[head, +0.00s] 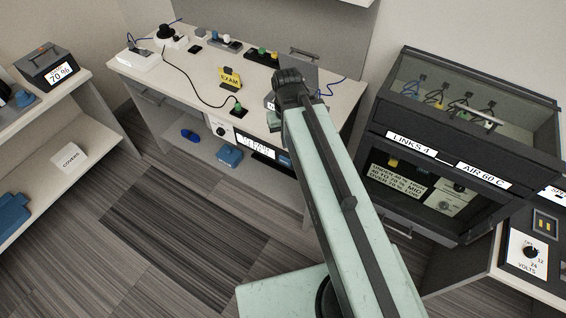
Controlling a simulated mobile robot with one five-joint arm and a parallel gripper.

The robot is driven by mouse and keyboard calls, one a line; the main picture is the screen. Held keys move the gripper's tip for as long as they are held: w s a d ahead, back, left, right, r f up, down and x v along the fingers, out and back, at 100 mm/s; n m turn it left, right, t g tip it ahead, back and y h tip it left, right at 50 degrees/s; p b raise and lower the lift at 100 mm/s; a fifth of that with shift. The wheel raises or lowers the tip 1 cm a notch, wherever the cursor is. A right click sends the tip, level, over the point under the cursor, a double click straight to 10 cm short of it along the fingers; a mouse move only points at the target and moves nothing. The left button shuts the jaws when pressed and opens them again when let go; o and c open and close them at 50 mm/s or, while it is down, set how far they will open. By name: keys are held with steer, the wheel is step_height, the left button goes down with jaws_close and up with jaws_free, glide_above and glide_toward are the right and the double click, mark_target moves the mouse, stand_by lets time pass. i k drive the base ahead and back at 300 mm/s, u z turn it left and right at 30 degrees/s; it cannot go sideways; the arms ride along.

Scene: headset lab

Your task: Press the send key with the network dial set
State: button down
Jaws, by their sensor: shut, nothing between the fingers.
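I cannot make out a send key or a dial marked as network. A white panel with a black round knob (219,130) sits under the front edge of the back table, and its setting is too small to read. Inside the dark glass-topped cabinet (470,150), a pale panel with a small knob (447,187) is partly visible. The cabinet's labels read "LINKS 4" (410,143) and "AIR 60 C" (485,175). My arm reaches up toward the back table and ends in a dark joint. My gripper does not show beyond it.
The back table (190,78) holds cables, small blocks and a yellow "EXAM" sign (230,78). A voltage dial (529,252) is at right. A box reading "70 %" (48,68) stands on the left bench. The striped floor (180,235) is clear between them.

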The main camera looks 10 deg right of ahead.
mark_target(282, 160)
steer(key=u, duration=0.15)
steer(key=k, duration=1.6)
steer(key=u, duration=1.4)
steer(key=i, duration=1)
steer(key=z, duration=0.05)
